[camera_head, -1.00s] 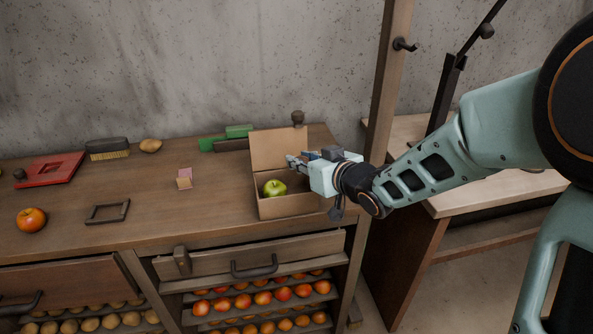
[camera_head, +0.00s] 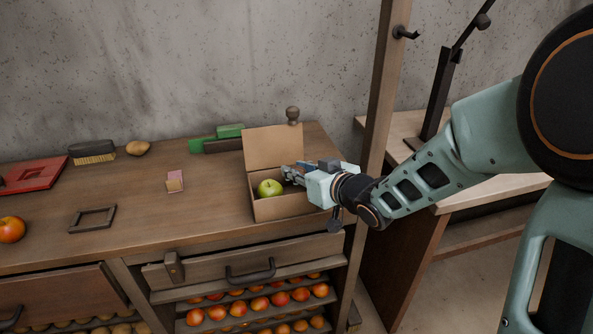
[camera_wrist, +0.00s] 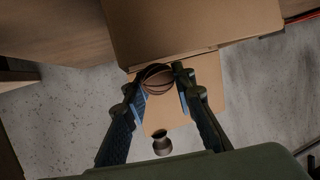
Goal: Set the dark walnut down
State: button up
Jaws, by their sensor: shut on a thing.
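My gripper (camera_head: 287,173) is over the open cardboard box (camera_head: 285,209) near the right end of the counter. In the wrist view its two fingers (camera_wrist: 157,82) are closed on the sides of a dark brown round walnut (camera_wrist: 158,77). The walnut is hidden or too small to make out in the head view. A green apple (camera_head: 270,188) sits inside the box, just left of my fingertips. Whether the walnut touches the box cannot be told.
The box's raised lid (camera_head: 270,147) stands behind my gripper. A small pink-topped block (camera_head: 175,181), an empty frame (camera_head: 92,219) and a brush (camera_head: 92,152) lie to the left, with bare counter between.

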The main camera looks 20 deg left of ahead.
jog(key=shift+f+b, duration=0.45)
jog(key=shift+f, duration=0.15)
jog(key=o, duration=1)
jog(key=shift+c, duration=0.2)
jog(key=shift+r+p, duration=0.6)
jog(key=shift+r, duration=0.1)
jog(key=p+v, duration=0.2)
jog(key=v, duration=1)
jog(key=shift+p, duration=0.35)
